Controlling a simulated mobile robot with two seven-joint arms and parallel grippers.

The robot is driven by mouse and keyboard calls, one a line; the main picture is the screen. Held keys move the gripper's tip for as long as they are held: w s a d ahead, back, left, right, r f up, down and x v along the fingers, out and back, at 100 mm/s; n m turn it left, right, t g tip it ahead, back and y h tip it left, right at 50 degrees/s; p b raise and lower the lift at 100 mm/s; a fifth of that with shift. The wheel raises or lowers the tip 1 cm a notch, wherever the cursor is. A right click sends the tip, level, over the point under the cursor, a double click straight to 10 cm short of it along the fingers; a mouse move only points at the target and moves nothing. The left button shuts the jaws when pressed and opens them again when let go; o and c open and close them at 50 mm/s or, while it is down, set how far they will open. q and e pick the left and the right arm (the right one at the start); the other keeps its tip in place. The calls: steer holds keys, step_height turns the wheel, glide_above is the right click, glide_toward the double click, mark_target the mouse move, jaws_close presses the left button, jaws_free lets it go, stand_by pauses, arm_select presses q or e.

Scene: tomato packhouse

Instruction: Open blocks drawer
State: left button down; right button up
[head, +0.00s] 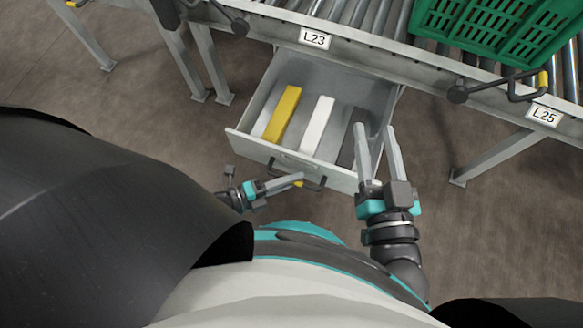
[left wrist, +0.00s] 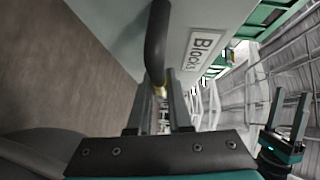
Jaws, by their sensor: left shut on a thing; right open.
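The blocks drawer (head: 246,143) is a light grey box under the conveyor, pulled out and open in the head view. Its front carries a "Blocks" label (left wrist: 201,50) in the left wrist view. Inside lie a yellow block (head: 282,114), a white block (head: 318,125) and a dark grey block (head: 347,145). My left gripper (head: 299,178) is shut on the drawer's dark curved handle (left wrist: 157,45); the fingers partly hide the grip. My right gripper (head: 375,128) is open and empty, its fingers over the drawer's right end in the head view. Whether they touch it I cannot tell.
A roller conveyor (head: 363,48) with labels L23 (head: 314,38) and L25 (head: 544,115) runs above the drawer. A green crate (head: 490,30) sits on it at the right. Grey legs (head: 497,155) stand on the brown floor, which is bare around the drawer.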

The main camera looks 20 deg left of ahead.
arm_select(q)
steer(key=c, duration=0.8)
jaws_free()
steer(key=shift+c, duration=0.2)
arm_select(e)
steer(key=shift+r, duration=0.1)
arm_select(q)
steer(key=v, duration=1.5)
arm_select(e)
steer(key=shift+w+d+f+g, duration=0.15)
steer(key=shift+w+f+g, duration=0.15)
steer(key=shift+f+g, duration=0.1)
